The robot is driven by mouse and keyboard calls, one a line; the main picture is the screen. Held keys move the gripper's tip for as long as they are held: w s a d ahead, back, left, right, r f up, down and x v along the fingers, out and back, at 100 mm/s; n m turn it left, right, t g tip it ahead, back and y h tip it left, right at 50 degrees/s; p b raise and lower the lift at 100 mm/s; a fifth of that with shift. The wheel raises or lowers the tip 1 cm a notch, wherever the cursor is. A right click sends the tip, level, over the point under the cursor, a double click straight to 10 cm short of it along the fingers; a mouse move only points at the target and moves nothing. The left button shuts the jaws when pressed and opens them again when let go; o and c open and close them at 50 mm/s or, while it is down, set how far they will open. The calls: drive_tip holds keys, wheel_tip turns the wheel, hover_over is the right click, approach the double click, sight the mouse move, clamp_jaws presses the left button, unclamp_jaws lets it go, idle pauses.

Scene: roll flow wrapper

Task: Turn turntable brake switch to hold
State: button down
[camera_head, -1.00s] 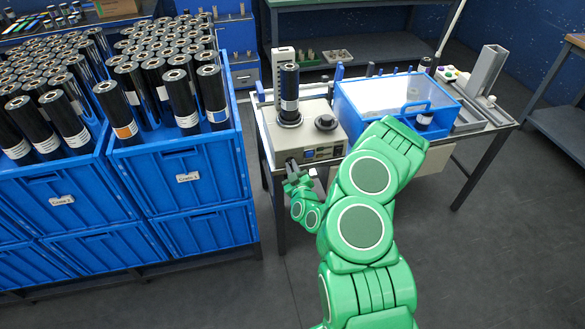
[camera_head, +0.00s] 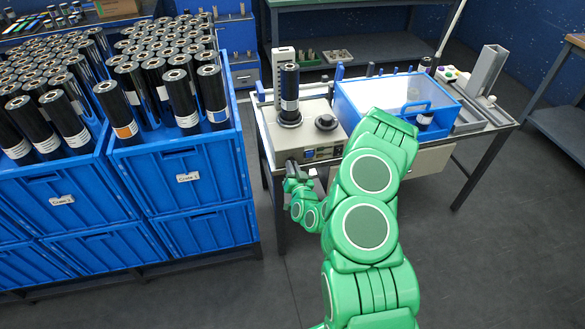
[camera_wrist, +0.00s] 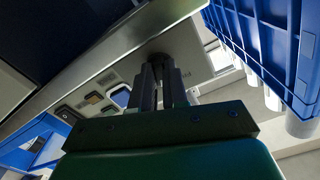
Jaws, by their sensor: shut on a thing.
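The turntable unit (camera_head: 300,140) is a beige box on the table, with a dark roll (camera_head: 290,92) standing upright on it. In the wrist view its front panel (camera_wrist: 185,45) faces me, with several dark switches or displays at the left. My gripper (camera_head: 291,165) is at the left part of this panel. In the wrist view the two dark fingers (camera_wrist: 160,72) are close together, shut on a small part at the panel. The brake switch itself is hidden between the fingertips. A bit of panel lettering shows beside them; I cannot read the switch position.
Blue crates (camera_head: 180,160) full of dark rolls stand close to the left of my gripper; a crate wall also shows in the wrist view (camera_wrist: 262,40). A blue-framed clear box (camera_head: 395,100) stands right of the unit. The floor in front is clear.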

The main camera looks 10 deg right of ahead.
drive_tip(key=shift+m, duration=0.8)
drive_tip(key=c, duration=1.1)
unclamp_jaws()
drive_tip(key=shift+c, duration=0.2)
drive_tip(key=s, duration=0.5)
drive_tip(key=shift+s+f, duration=0.1)
drive_tip(key=shift+s, duration=0.05)
drive_tip(key=shift+s+f, duration=0.15)
drive_tip(key=shift+s, duration=0.15)
